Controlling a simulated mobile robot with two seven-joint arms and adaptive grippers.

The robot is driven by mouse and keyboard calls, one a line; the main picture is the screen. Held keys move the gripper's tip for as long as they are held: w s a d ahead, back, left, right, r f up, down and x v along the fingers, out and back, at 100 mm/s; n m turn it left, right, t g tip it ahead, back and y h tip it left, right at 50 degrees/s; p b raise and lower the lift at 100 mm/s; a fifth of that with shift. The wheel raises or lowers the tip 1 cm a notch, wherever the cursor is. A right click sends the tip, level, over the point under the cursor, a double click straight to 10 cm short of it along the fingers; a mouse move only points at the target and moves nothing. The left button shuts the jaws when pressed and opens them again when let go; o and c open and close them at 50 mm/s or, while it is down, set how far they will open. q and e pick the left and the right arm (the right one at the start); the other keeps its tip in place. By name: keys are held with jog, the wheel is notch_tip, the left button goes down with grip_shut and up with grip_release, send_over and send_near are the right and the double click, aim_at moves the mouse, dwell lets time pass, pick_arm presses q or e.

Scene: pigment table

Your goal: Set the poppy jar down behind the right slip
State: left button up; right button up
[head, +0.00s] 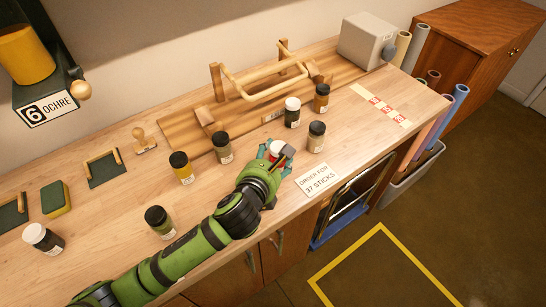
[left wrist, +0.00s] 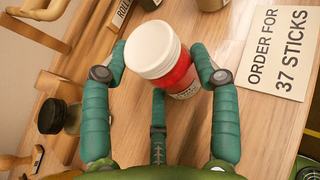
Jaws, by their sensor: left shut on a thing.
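The poppy jar, red with a white lid, sits between the green fingers of my left gripper (head: 277,150), which is shut on it. In the head view the jar's white lid (head: 277,147) shows at the fingers; the arm partly hides the body. In the left wrist view the red jar (left wrist: 180,77) stands tilted in the picture, with fingers on both sides and one below. Whether its base touches the table is unclear. The slip reading "ORDER FOR 37 STICKS" (head: 318,180) lies on the table just right of my gripper. My right gripper is not in view.
A grey-tan jar (head: 316,139) stands behind the order slip. A white-lidded dark jar (head: 292,113) and an amber jar (head: 321,99) stand farther back. A wooden rack (head: 265,80) is behind them, with a small label (head: 271,116).

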pick_arm(q)
jog(key=o, duration=1.2)
jog(key=shift+f, duration=0.1)
jog(key=v, duration=1.2)
jog(key=shift+r, duration=0.2)
